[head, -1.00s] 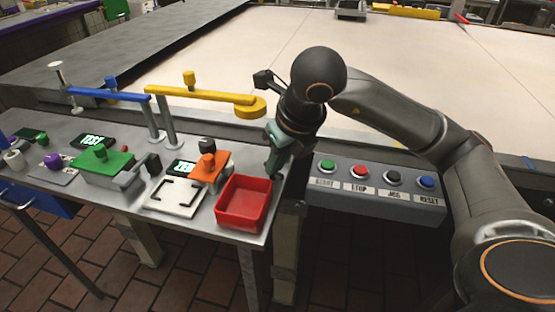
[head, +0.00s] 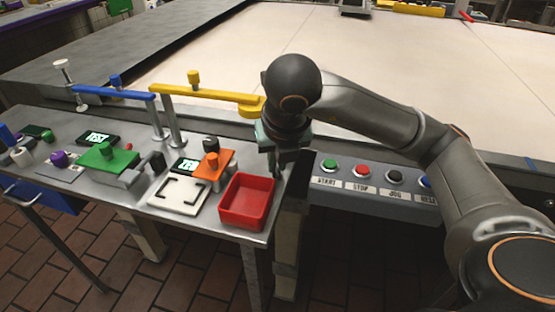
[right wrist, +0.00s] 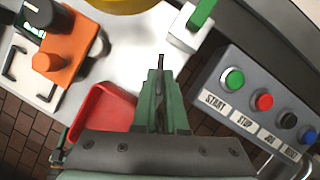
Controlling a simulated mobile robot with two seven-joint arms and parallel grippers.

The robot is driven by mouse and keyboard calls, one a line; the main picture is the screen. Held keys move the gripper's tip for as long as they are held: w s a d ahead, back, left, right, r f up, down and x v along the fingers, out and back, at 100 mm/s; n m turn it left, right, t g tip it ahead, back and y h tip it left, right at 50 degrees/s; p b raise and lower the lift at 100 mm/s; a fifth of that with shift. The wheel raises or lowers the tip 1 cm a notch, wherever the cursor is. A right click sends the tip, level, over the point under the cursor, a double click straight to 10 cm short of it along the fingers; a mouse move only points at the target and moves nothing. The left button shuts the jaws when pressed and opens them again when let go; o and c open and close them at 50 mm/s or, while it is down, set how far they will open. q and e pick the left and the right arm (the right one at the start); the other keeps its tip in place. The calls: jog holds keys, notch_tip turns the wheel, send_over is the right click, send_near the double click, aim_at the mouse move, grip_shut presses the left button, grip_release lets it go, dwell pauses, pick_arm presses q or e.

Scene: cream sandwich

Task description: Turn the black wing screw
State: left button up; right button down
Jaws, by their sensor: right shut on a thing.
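My right gripper (head: 276,168) points down at the right end of the metal bench, just right of the red tray. In the right wrist view its greenish fingers (right wrist: 160,78) are closed around a thin dark piece, which looks like the black wing screw (right wrist: 161,62). Only a narrow dark tip shows between the fingertips; the rest is hidden. In the head view my arm and gripper cover this spot. My left gripper is in neither view.
The red tray (head: 247,226) sits close beside the gripper. An orange block (head: 215,166) and a white plate (head: 180,205) are farther left. A button panel (head: 345,183) is to the right. The yellow arm (head: 205,93) reaches close behind my gripper.

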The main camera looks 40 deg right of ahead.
jog(key=c, duration=0.8)
grip_release()
pick_arm(q)
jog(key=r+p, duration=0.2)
jog(key=p, duration=0.1)
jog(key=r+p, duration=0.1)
jog(key=p, duration=0.1)
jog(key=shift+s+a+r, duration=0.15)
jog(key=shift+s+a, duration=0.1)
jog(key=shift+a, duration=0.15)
pick_arm(e)
jog(key=v, duration=1.2)
jog(key=shift+s+r, duration=0.15)
jog(key=shift+r, duration=0.05)
